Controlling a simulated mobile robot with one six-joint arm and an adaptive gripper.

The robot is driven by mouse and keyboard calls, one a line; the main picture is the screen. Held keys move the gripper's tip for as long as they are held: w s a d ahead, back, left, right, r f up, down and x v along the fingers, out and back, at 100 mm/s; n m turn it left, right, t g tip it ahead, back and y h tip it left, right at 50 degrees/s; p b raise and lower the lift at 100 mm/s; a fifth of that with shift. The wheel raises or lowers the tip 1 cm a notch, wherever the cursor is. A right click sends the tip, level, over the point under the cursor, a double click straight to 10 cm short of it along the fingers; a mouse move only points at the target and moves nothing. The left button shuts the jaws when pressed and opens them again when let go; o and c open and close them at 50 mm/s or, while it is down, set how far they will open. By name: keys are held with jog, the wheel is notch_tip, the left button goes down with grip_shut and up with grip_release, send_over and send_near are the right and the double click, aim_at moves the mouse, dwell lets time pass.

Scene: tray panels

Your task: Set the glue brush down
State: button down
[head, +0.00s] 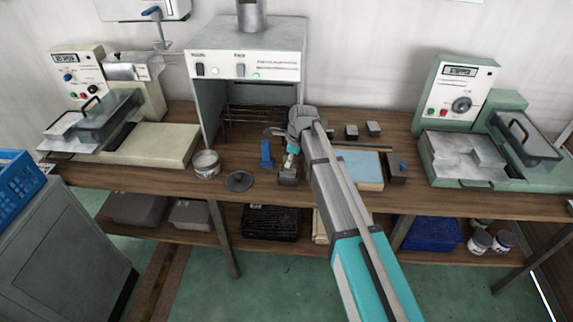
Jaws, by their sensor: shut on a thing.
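My arm reaches from the lower right to the middle of the workbench (320,193). My gripper (290,150) is at its far end, small and partly hidden by the wrist. It is shut on a small, slim thing that looks like the glue brush (292,159), with a pale and teal part showing. The brush is just above or against a small grey block (288,176); I cannot tell if they touch. A glue pot (206,164), a light tin, stands to the left, with a dark round disc (239,181) beside it.
A blue upright piece (266,155) stands close left of my gripper. A fume cabinet (247,65) is behind. A light-blue panel (360,168) and a dark block (396,167) lie right of my arm. Machines stand left (150,145) and right (456,150). Bench between pot and left machine is narrow.

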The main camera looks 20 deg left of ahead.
jog(key=shift+f, duration=0.3)
jog(key=c, duration=0.5)
grip_release()
jog(key=shift+r, duration=0.1)
jog(key=p+v, duration=1.1)
jog(key=v, duration=0.1)
jog(key=shift+p, duration=0.35)
dwell(1.0)
jog(key=shift+d, duration=0.1)
